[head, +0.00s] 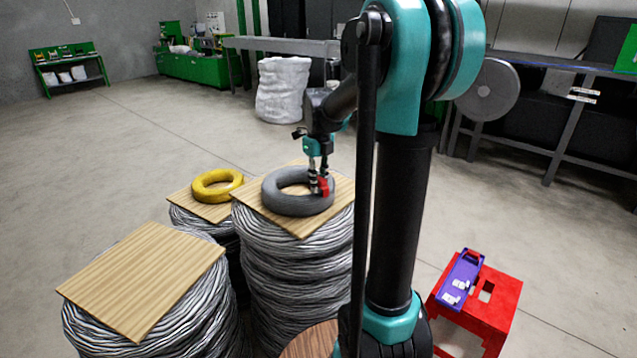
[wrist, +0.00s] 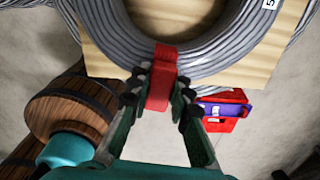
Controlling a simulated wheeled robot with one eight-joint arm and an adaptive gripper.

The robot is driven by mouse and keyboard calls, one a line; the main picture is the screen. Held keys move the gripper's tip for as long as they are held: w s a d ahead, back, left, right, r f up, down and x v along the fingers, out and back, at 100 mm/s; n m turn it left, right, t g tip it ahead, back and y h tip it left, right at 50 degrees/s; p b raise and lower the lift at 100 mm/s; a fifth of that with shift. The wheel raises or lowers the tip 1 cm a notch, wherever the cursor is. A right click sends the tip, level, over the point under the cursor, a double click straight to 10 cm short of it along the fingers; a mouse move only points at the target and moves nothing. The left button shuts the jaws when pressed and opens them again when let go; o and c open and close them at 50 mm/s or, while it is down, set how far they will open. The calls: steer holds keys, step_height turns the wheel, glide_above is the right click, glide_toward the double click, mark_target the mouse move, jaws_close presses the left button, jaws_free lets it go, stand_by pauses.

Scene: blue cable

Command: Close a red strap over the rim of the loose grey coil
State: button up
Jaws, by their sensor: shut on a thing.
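The loose grey coil (head: 287,205) lies flat on a square wooden board (head: 318,222) atop a tall stack of wire coils. A red strap (head: 324,186) sits at the coil's right side, over its rim. In the wrist view the strap (wrist: 163,62) crosses the grey coil (wrist: 210,52) from its inner edge to its outer side. My gripper (head: 319,188) points down at the coil, and its fingers (wrist: 160,95) are shut on the strap from both sides. The strap's underside is hidden, so I cannot tell whether its ends meet.
A yellow coil (head: 217,184) lies on a lower stack at the left. An empty board (head: 140,275) tops the front-left stack. A red stool (head: 497,312) with a purple tray (head: 462,280) stands at the right. A wooden barrel (wrist: 72,112) is near my arm.

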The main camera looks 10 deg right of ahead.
steer(key=shift+f, duration=0.35)
stand_by(0.9)
steer(key=o, duration=1)
steer(key=shift+r, duration=3.5)
steer(key=shift+s, duration=0.1)
